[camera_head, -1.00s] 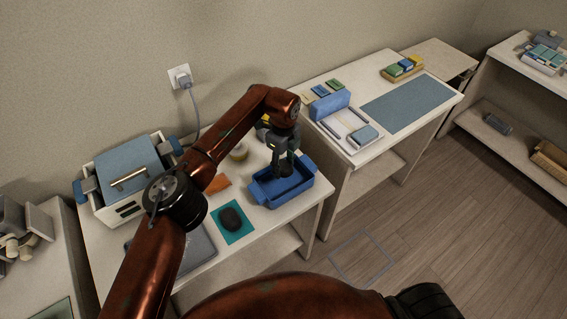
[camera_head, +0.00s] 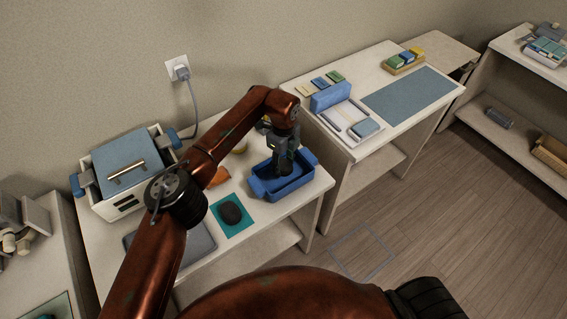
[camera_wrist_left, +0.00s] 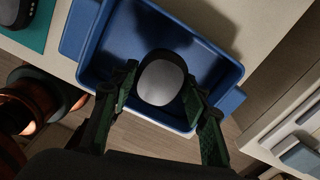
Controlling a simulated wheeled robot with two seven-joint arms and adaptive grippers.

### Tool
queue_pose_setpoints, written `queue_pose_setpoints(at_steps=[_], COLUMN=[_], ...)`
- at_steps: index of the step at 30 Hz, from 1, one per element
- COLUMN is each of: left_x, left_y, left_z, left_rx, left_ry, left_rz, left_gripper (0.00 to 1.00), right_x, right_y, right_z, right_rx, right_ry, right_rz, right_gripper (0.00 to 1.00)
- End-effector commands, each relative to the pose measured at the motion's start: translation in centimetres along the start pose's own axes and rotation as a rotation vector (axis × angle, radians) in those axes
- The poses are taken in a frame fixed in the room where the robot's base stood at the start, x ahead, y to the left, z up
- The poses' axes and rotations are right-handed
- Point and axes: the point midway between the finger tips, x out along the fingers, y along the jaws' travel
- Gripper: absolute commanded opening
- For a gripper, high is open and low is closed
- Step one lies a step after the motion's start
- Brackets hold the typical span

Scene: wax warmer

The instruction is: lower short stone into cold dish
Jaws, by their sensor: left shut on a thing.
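My left gripper (camera_head: 286,169) points down into the blue dish (camera_head: 304,184), which stands on the near white table. In the left wrist view its fingers (camera_wrist_left: 160,82) are shut on a dark grey rounded stone (camera_wrist_left: 161,79), within the walls of the blue dish (camera_wrist_left: 100,48). In the head view the held stone is mostly hidden by the gripper, and I cannot tell whether it touches the dish floor. A second dark stone (camera_head: 231,213) lies on a teal mat (camera_head: 243,231) left of the dish. My right gripper is not in view.
A blue-lidded warmer (camera_head: 124,158) stands at the back left of the table, with a grey tray (camera_head: 201,250) in front. An orange item (camera_head: 217,177) lies behind the mat. A second table (camera_head: 345,143) with a blue box and tray stands to the right, across a gap.

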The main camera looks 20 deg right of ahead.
Motion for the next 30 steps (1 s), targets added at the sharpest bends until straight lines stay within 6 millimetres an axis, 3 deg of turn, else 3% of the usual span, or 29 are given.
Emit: queue_pose_setpoints(at_steps=[30], left_x=[1.0], left_y=[0.0], left_z=[0.0], left_rx=[0.0], left_ry=[0.0], left_rz=[0.0], left_gripper=[0.12], right_x=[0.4], right_y=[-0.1], right_z=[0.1], right_rx=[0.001], right_ry=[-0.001], right_rz=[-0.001], right_gripper=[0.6])
